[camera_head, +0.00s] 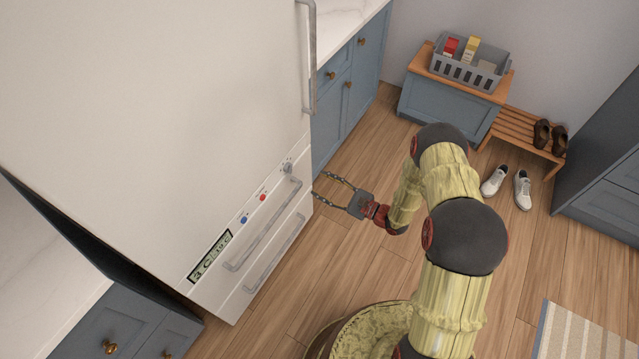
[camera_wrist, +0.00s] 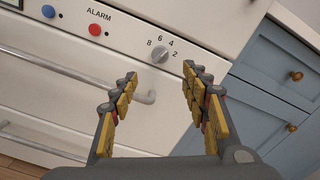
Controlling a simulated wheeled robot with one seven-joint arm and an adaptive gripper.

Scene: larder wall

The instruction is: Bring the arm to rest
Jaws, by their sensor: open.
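My gripper (camera_head: 325,187) is open and empty at the end of my bent arm, in front of the lower part of a white fridge-freezer (camera_head: 190,110). In the wrist view my gripper (camera_wrist: 160,88) shows its two fingers spread apart, with nothing between them but the fridge front behind. A round dial (camera_wrist: 160,53) with numbers lies beyond the gap, and a grey drawer handle (camera_wrist: 75,68) ends near the left finger. I cannot tell whether the fingers touch the front.
Blue cabinets (camera_head: 350,95) stand beside the fridge. A bench (camera_head: 445,105) bears a grey crate (camera_head: 470,72) with cartons. White shoes (camera_head: 508,187) stand near a slatted rack (camera_head: 520,140). A striped rug (camera_head: 580,335) lies at lower right.

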